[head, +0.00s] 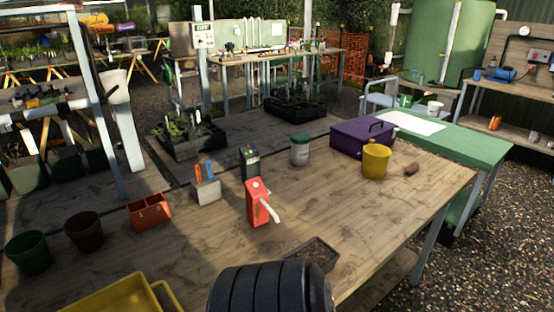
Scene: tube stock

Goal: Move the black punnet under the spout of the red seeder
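The red seeder (256,204) stands upright on the wooden table in the head view. Its pale spout (270,213) slopes down to the right, with bare tabletop below its tip. A small dark, shallow tray with brown contents, which looks like the black punnet (330,267), lies nearer to me and to the right of the seeder. It is apart from the spout, and its near left side is partly hidden. Neither of my grippers can be made out in this view.
A black-and-yellow device (249,163) stands behind the seeder. A lidded pot (299,150), purple box (362,139) and yellow pot (376,162) stand farther right. An orange caddy (149,212) and yellow tray (125,297) are left. Tabletop right of the spout is clear.

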